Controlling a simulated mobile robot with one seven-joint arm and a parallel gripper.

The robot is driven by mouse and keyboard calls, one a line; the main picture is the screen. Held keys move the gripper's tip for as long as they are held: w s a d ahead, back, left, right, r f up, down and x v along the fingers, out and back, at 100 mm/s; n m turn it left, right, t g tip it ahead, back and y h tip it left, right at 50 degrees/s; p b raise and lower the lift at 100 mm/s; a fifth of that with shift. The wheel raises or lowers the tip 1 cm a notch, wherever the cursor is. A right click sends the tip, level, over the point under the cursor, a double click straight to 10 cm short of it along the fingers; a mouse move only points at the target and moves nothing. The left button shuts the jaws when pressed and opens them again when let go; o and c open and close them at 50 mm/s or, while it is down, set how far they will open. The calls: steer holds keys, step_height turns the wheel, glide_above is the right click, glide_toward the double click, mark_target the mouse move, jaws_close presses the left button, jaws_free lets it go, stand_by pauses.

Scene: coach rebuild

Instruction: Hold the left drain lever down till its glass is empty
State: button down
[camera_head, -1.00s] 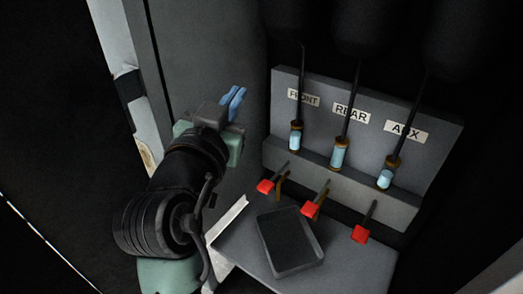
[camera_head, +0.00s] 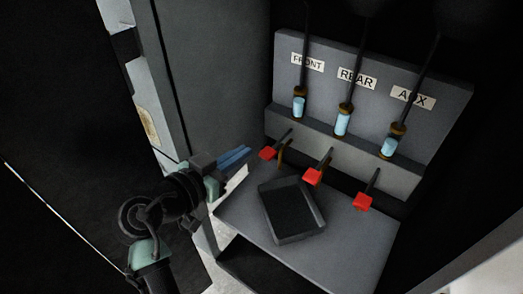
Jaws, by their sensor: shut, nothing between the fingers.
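The left drain lever (camera_head: 268,153) has a red end and sticks out under the glass labelled FRONT. That glass (camera_head: 299,106) shows light blue liquid inside. My gripper (camera_head: 246,150) has blue fingers, is shut and empty, and points right toward the left lever. A small gap shows between the fingertips and the red end, so they look apart. The middle lever (camera_head: 312,176) and right lever (camera_head: 363,201) are also red-ended. They sit below the REAR glass (camera_head: 342,122) and the AUX glass (camera_head: 391,146), which also show blue liquid.
A dark rectangular tray (camera_head: 293,237) stands on the grey shelf (camera_head: 348,232) below the levers. The grey labelled panel (camera_head: 434,100) rises behind. A grey door or wall panel (camera_head: 218,70) stands left of the glasses, behind my gripper.

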mark_target(271, 149)
steer(key=w+d+f+p, duration=0.1)
steer(key=w+d+f, duration=0.3)
steer(key=w+f, duration=0.2)
steer(key=shift+w+d, duration=0.15)
stand_by(0.4)
steer(key=shift+f+b, duration=0.55)
steer(key=shift+b, duration=0.6)
step_height(271, 149, down, 4)
steer(key=t+h+b, duration=0.2)
steer(key=t+b, duration=0.1)
steer(key=b, duration=1.7)
steer(key=shift+f, duration=0.1)
stand_by(0.5)
